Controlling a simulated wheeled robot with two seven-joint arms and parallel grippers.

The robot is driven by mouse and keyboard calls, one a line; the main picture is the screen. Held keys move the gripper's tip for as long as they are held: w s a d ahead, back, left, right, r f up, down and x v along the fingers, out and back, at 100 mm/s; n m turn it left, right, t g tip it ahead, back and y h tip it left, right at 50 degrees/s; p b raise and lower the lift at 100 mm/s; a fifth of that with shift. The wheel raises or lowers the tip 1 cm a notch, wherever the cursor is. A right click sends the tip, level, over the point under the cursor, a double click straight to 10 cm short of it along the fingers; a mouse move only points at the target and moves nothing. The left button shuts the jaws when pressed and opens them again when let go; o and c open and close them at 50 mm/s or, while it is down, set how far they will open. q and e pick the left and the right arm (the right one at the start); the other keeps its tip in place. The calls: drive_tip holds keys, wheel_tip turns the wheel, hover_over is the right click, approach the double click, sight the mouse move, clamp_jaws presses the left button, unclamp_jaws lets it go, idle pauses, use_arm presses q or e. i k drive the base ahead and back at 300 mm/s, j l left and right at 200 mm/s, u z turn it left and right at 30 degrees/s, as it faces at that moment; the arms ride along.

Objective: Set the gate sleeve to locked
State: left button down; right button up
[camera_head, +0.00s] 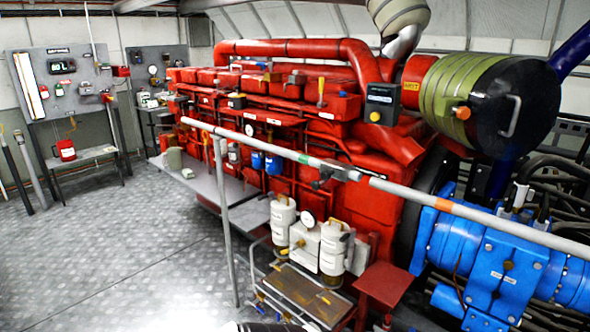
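A grey handrail (270,149) runs across the view from the upper left to the lower right. A dark fitting (326,176) sits on the rail near the middle of the view and looks like the gate sleeve. A larger orange band (443,205) is further right along the rail. Whether the sleeve is locked cannot be told from this view. Neither of my grippers is in view.
The red engine (350,208) and blue machinery (500,265) stand behind the rail. White canisters (333,247) and a low step (305,293) are below it. A post (224,215) supports the rail. The floor (110,250) at left is clear.

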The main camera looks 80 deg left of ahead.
sight(329, 168)
drive_tip(key=u, duration=2.3)
